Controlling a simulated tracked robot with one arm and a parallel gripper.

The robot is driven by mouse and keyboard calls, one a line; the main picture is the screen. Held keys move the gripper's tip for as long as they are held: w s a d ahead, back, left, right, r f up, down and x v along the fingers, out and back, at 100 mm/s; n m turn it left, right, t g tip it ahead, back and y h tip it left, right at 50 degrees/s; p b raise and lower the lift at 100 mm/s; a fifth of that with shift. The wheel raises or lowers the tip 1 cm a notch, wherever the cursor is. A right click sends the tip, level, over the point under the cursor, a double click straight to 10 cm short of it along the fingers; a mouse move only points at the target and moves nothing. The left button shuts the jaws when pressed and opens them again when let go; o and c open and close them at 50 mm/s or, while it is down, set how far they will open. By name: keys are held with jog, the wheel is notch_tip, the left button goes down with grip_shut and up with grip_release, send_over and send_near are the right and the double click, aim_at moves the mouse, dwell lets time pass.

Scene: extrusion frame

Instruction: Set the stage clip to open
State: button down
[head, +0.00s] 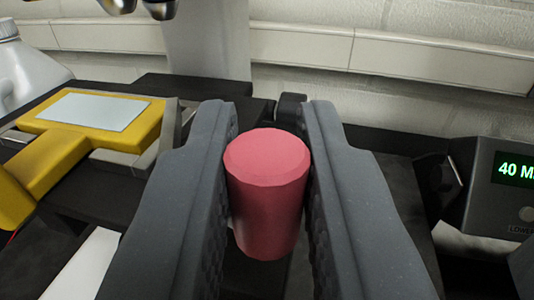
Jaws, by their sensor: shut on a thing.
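A pinkish-red cylinder (267,190) stands between the two dark grey fingers of my gripper (268,180), in the middle of the head view. My gripper is shut on it, with a ridged finger pad against each side. I cannot tell from this view whether the cylinder belongs to the stage clip. No part that I can surely name as the stage clip shows.
A yellow tool with a pale label (92,112) lies at the left, near a white jug (28,70). A grey box with a green display (508,185) stands at the right. A black rail and a pale wall (420,60) run behind. Microscope-like metal lenses (140,6) hang at the top.

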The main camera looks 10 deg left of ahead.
jog(key=b, duration=0.3)
jog(key=shift+a+f, duration=0.15)
jog(key=shift+a, duration=0.1)
jog(key=b, duration=0.2)
jog(key=h+b, duration=0.1)
jog(key=shift+w+a+f+m+b, duration=0.15)
jog(key=shift+a+f+m+b, duration=0.05)
jog(key=shift+a+m+b, duration=0.15)
jog(key=b, duration=0.4)
jog(key=shift+w+a+f, duration=0.1)
jog(key=shift+a+f, duration=0.05)
jog(key=shift+w+f+m+h, duration=0.1)
jog(key=shift+m+h, duration=0.15)
jog(key=shift+h, duration=0.05)
jog(key=shift+d+m, duration=0.3)
jog(key=shift+a, duration=0.15)
jog(key=shift+a+r, duration=0.15)
jog(key=shift+r, duration=0.15)
jog(key=c, duration=1.4)
grip_release()
jog(key=shift+a, duration=0.1)
